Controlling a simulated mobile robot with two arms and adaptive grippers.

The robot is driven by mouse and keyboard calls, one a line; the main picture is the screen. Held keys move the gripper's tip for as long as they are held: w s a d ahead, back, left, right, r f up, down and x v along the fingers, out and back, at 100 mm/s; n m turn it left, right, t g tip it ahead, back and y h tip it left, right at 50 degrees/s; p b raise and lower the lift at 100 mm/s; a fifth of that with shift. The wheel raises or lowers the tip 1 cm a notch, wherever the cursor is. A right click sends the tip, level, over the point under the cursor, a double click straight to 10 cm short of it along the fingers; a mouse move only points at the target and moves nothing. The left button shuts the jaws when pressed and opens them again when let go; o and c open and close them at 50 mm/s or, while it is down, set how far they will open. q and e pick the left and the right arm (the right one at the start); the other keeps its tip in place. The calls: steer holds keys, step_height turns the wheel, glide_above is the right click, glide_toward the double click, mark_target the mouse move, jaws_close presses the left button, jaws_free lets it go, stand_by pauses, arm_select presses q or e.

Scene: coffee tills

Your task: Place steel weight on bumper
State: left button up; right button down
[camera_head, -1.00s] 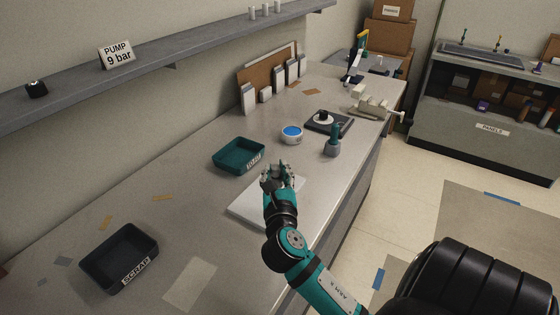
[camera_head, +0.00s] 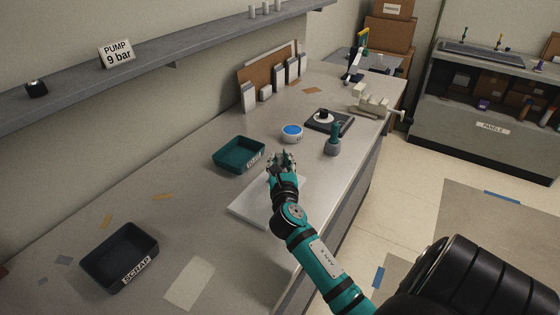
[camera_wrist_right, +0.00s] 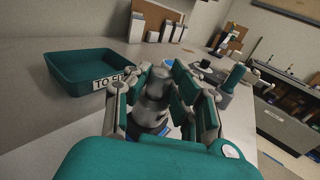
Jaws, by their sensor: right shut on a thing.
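My right gripper (camera_head: 281,160) is in the air above the far end of the pale board on the bench. In the right wrist view its fingers (camera_wrist_right: 162,92) are closed around a grey metal cylinder-like piece, the steel weight (camera_wrist_right: 156,90). The head view does not show the weight clearly. Beyond the gripper, a dark square plate (camera_head: 342,128) carries a pale disc (camera_head: 323,119) with a small black knob on it. I cannot tell surely which part is the bumper. My left gripper is not in view.
A teal tray (camera_head: 238,167) stands left of the gripper. A white tub with blue contents (camera_head: 292,138) and a teal-handled grey tool (camera_head: 333,148) stand beyond it. A black SCRAP tray (camera_head: 85,284) is at the near left. The pale board (camera_head: 250,209) lies below.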

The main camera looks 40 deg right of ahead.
steer(key=shift+f, duration=0.1)
steer(key=c, duration=1.2)
jaws_free()
steer(key=b+v, duration=0.1)
steer(key=v, duration=1.1)
